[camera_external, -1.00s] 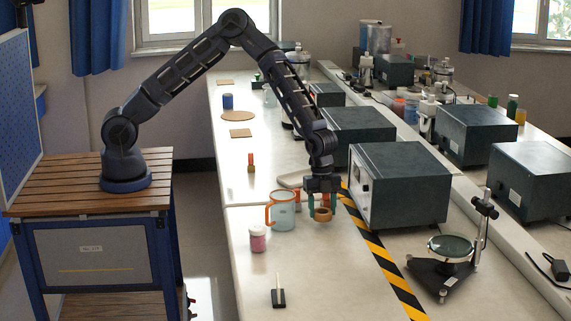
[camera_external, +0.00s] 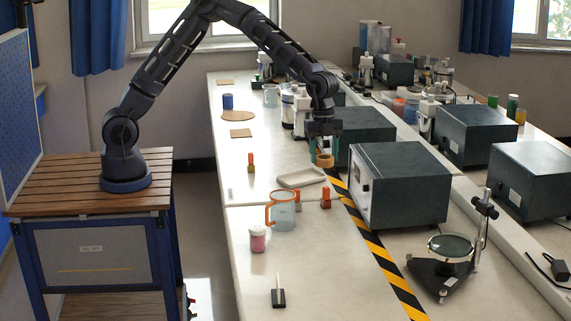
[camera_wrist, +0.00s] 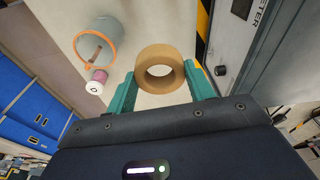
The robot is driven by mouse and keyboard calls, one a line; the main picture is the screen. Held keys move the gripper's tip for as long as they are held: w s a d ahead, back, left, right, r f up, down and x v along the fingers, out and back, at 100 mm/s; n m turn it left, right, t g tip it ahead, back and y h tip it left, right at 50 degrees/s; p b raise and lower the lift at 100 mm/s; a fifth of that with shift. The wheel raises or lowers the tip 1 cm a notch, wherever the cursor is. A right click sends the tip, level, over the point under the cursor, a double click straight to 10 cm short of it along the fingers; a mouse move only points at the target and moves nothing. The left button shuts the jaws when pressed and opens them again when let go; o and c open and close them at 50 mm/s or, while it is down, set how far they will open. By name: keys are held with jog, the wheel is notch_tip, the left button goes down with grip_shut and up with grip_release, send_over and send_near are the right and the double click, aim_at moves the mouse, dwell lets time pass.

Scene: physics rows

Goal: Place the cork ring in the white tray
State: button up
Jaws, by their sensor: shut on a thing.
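The tan cork ring (camera_external: 324,160) is between the green fingers of my gripper (camera_external: 324,154), which is shut on it. They are raised above the bench, just behind and right of the white tray. In the wrist view the cork ring (camera_wrist: 160,70) sits between both fingertips of my gripper (camera_wrist: 162,82), with its hole facing the camera. The white tray (camera_external: 300,178) lies flat on the bench and looks empty. The tray cannot be made out in the wrist view.
A clear mug with an orange rim (camera_external: 283,212) and a pink-labelled jar (camera_external: 257,238) stand in front of the tray. Small orange-red objects (camera_external: 325,198) stand near it. A dark instrument box (camera_external: 400,185) is to the right, beyond the yellow-black tape (camera_external: 372,240).

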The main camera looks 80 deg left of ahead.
jog(key=w+a, duration=0.2)
jog(key=a, duration=1.4)
send_over(302, 180)
jog(key=shift+m, duration=0.4)
notch_tip(302, 180, down, 19)
jog(key=shift+s+a+f, duration=0.1)
jog(key=shift+f, duration=0.05)
jog(key=shift+f, duration=0.1)
jog(key=o, duration=0.9)
